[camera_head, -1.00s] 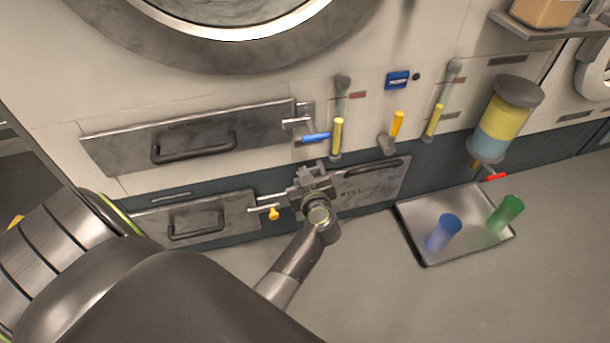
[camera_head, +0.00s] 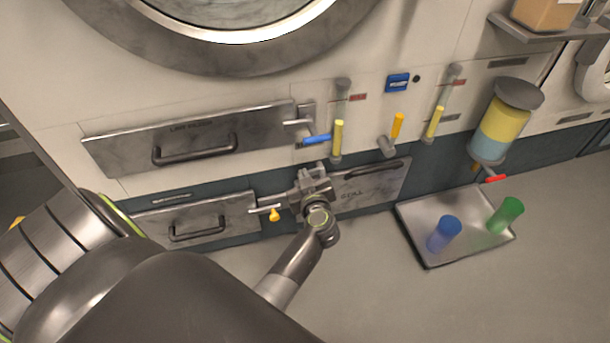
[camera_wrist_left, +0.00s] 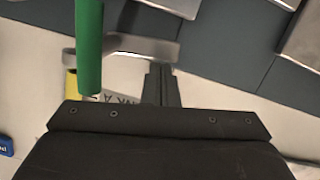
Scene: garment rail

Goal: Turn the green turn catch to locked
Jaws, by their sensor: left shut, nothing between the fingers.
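The green turn catch shows in the left wrist view as a green handle (camera_wrist_left: 88,48) standing upright at the upper left, beside a grey metal bar (camera_wrist_left: 140,47). I cannot make out the green handle in the head view, where my gripper covers that spot. My left gripper (camera_head: 314,172) is shut and empty, in front of the lower panel between the two lower doors. In the left wrist view its closed fingers (camera_wrist_left: 160,78) are to the right of the green handle, close to the grey bar. Whether they touch the bar I cannot tell. My right gripper is not in view.
A blue-handled catch (camera_head: 316,139) is just above my gripper, and a yellow-tipped one (camera_head: 274,214) is to its left. Yellow-handled levers (camera_head: 338,137) stand on the wall. A tray (camera_head: 425,258) with a blue and a green cup lies on the floor at right.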

